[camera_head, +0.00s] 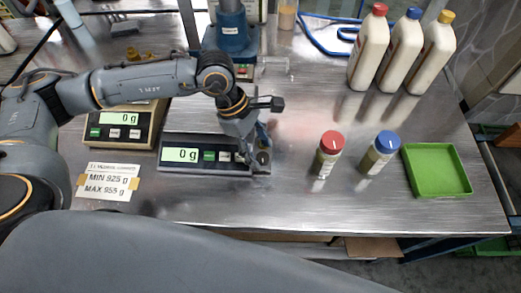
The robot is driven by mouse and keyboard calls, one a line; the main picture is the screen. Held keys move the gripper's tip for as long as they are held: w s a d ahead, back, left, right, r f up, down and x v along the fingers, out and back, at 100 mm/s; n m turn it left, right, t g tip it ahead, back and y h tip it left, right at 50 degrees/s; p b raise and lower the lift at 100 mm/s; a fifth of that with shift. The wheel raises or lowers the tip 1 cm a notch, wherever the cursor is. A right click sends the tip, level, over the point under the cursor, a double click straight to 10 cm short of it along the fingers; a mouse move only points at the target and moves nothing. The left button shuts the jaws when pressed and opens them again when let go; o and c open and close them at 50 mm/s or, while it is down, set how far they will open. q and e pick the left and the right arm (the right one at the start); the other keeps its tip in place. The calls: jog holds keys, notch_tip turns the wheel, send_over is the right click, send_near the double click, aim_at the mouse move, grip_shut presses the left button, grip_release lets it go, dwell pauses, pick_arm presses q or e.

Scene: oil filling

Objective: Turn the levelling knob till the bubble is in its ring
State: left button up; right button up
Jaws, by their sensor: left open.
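A dark scale (205,169) with a lit display reading 0 g stands on the steel table. My left gripper (259,166) points down at the right end of this scale. It is open, with its fingers low beside a small dark round part (263,157) that may be the levelling knob. The gripper covers much of that corner, and I cannot tell whether the fingers touch the part. The bubble and its ring are too small or hidden to make out. My right gripper is not in view.
A beige scale (145,130) also reads 0 g, behind a label card (108,181). Red-capped (328,154) and blue-capped (380,153) jars and a green tray (436,188) stand right. Several white bottles (369,48) stand behind. The front middle of the table (270,212) is clear.

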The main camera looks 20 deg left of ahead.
pick_arm(q)
jog(key=v, duration=1)
jog(key=shift+r, duration=0.3)
jog(key=shift+a, duration=0.15)
